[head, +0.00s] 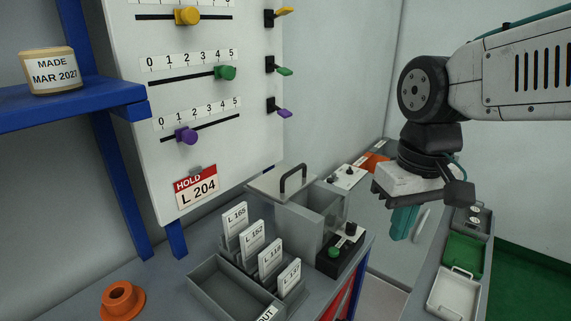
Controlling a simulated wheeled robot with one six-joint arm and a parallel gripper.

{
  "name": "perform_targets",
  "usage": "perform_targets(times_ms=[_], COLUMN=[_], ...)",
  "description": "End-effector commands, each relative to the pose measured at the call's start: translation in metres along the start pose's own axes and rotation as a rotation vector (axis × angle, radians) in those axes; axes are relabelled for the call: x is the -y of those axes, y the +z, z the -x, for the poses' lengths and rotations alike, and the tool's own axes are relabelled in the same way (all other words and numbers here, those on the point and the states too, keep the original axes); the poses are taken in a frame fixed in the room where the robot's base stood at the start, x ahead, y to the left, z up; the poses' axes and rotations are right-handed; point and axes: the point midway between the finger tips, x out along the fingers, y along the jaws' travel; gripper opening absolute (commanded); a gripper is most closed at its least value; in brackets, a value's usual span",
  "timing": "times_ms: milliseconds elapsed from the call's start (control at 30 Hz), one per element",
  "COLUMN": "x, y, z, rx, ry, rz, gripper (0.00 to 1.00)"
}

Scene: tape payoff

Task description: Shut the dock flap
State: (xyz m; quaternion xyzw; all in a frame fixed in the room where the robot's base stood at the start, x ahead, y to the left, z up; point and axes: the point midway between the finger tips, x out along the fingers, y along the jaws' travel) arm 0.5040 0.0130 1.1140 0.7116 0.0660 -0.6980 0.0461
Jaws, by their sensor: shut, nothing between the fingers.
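My gripper (401,234), with teal fingers, is at the right, pointing down, shut and empty. It is in front of a pale grey panel (385,255) with a whitish handle (422,225), which looks just right of the fingers. No label marks this panel as the dock flap, and I cannot tell whether it is open or shut. On the bench to the left is a grey box (322,222) with a flat light lid (268,186) carrying a black arched handle (293,178).
A rack of labelled cards (253,240) and a black box with a green button (341,252) stand on the left bench. The right bench holds green (463,254) and white (454,293) trays. A slider board (200,100) and blue shelf (75,105) are at left.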

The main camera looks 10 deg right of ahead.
Motion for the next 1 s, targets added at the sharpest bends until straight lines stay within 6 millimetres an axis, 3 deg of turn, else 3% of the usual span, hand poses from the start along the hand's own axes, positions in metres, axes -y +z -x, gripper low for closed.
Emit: perform_targets(times_ms=[33, 400, 533, 600, 700, 867, 1000], x=[0.007, 0.081, 0.107, 0.113, 0.117, 0.118, 0.121], y=[-0.022, -0.196, -0.251, -0.274, -0.284, -0.286, -0.291], z=[0.004, 0.029, 0.043, 0.060, 0.077, 0.068, 0.046], rx=[0.002, -0.109, -0.192, -0.252, -0.312, -0.312, -0.309], ry=[-0.008, -0.083, -0.100, -0.103, -0.097, -0.092, -0.093], rz=[0.036, 0.357, 0.476, 0.532, 0.598, 0.627, 0.624], gripper=[0.00, 0.00, 0.00, 0.00, 0.00, 0.00, 0.00])
